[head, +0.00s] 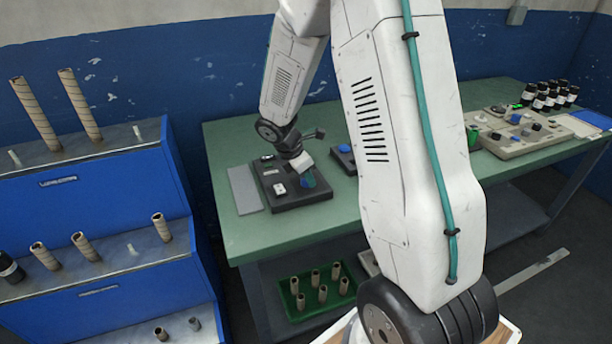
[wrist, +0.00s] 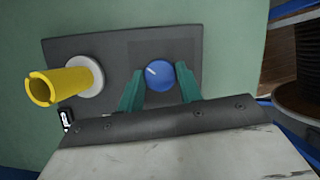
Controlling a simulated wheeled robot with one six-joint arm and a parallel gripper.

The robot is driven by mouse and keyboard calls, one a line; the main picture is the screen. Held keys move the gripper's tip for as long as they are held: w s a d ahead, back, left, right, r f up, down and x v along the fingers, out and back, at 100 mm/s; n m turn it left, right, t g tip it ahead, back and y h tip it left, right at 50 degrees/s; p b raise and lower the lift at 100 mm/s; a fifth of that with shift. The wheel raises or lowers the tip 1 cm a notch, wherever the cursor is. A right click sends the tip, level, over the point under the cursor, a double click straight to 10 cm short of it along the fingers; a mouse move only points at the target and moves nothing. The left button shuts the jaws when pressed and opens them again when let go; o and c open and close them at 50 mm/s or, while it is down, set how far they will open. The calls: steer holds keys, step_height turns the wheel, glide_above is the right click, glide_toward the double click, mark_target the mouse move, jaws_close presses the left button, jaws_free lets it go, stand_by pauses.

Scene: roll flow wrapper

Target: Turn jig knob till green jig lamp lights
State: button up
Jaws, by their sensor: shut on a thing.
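In the wrist view a round blue knob (wrist: 159,75) sits on a dark grey panel (wrist: 115,50). The teal fingers of my gripper (wrist: 160,88) stand on either side of it, shut on the knob. A yellow tube (wrist: 60,86) stands out from a white disc (wrist: 86,76) left of the knob. In the head view my gripper (head: 306,178) is low over a dark control box (head: 300,203) on the green bench, and its hand partly hides the box. I cannot make out a lit green jig lamp there.
A second dark box (head: 342,158) stands just behind. A grey panel (head: 512,138) with knobs and several dark bottles (head: 550,95) are at the bench's right. A blue rack (head: 95,205) with cardboard tubes stands left. A green tray (head: 318,308) is below the bench.

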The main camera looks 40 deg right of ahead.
steer(key=m+g, duration=0.1)
steer(key=m, duration=0.2)
steer(key=shift+w+m, duration=0.15)
steer(key=shift+m, duration=0.25)
steer(key=m+g, duration=0.1)
steer(key=m, duration=0.1)
steer(key=m+y, duration=0.1)
steer(key=m, duration=0.1)
steer(key=shift+d+g, duration=0.15)
steer(key=shift+g, duration=0.25)
steer(key=m+y, duration=0.1)
steer(key=m, duration=0.3)
steer(key=shift+w+d+m+g+y, duration=0.1)
steer(key=shift+m+g+y, duration=0.3)
steer(key=shift+m+y, duration=0.8)
steer(key=shift+m, duration=1.1)
steer(key=o, duration=1)
